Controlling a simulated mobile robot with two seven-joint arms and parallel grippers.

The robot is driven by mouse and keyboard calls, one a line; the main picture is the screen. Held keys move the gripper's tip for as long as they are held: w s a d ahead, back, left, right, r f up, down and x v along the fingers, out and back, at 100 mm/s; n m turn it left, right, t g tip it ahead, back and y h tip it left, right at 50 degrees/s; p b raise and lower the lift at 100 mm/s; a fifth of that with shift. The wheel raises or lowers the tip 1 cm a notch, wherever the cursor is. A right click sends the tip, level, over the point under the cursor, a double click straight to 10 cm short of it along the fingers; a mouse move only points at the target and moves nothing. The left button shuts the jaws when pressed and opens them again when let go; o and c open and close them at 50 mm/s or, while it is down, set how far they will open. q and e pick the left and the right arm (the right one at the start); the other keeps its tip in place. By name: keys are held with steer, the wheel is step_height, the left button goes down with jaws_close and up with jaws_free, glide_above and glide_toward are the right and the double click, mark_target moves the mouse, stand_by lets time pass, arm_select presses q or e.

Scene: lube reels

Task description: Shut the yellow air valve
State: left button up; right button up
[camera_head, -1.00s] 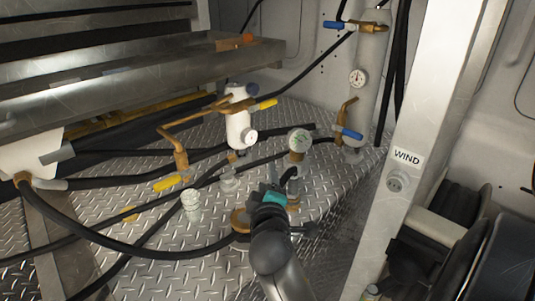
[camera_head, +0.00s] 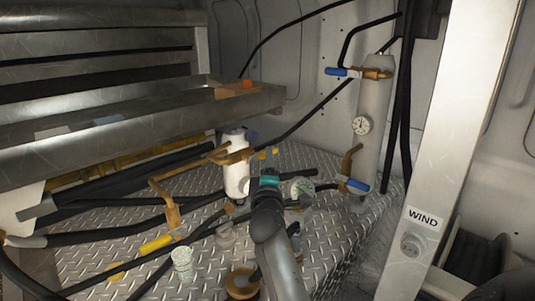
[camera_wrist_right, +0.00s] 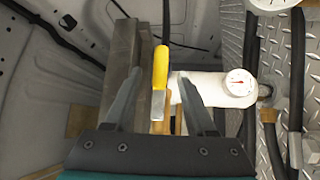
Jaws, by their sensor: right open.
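The yellow valve handle (camera_wrist_right: 160,68) stands upright in the right wrist view, with its metal lever (camera_wrist_right: 157,103) below it, between my open finger tips. A brass pipe and a white cylinder (camera_wrist_right: 212,88) are just behind it. In the head view only small yellow parts of this handle (camera_head: 275,151) show beyond my right gripper (camera_head: 268,166), beside the white cylinder (camera_head: 237,178). The right gripper (camera_wrist_right: 160,78) is open around the handle's line; I cannot tell whether it touches. A second yellow handle (camera_head: 156,244) sits lower left on a brass pipe. My left gripper is not in view.
A metal shelf (camera_head: 150,130) hangs at the left. Black hoses (camera_head: 100,235) cross the diamond-plate floor. A post labelled WIND (camera_head: 422,217) stands at the right.

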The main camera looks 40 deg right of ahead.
steer(key=shift+x, duration=2.5)
jaws_close()
steer(key=shift+f, duration=0.1)
